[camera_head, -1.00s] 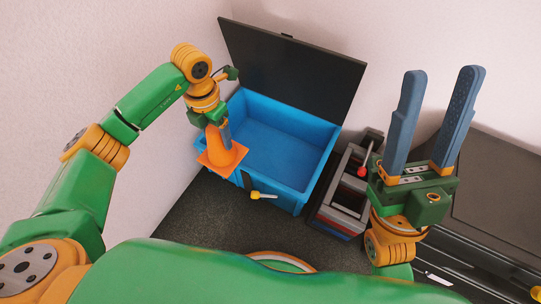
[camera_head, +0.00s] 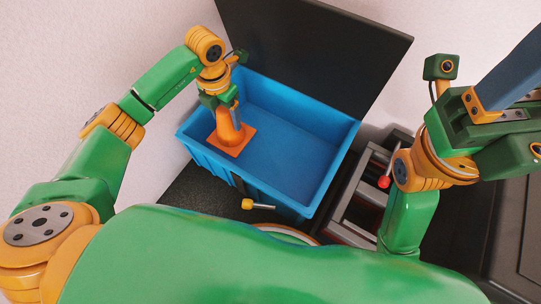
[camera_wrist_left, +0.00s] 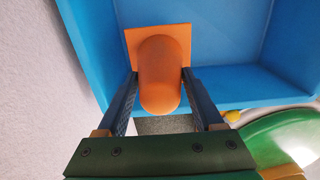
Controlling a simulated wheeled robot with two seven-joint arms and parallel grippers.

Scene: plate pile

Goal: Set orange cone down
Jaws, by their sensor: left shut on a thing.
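The orange cone (camera_head: 229,134) is inside the open blue box (camera_head: 325,175), near its left side, with its square base towards the box floor. I cannot tell whether the base touches the floor. My left gripper (camera_head: 232,112) is shut on the cone's upper part. In the left wrist view the cone (camera_wrist_left: 160,80) sits between the two fingers of the gripper (camera_wrist_left: 158,78), with its square base beyond them. My right gripper (camera_head: 510,85) is at the upper right, cut off by the picture edge. Only one blue finger shows clearly.
The box's dark lid (camera_head: 320,45) stands open behind it. A yellow-knobbed lever or latch (camera_head: 257,205) sticks out from the box front. A grey rack with a red knob (camera_head: 384,182) stands to the right. Pale walls are close on the left and behind. The box's right half looks empty.

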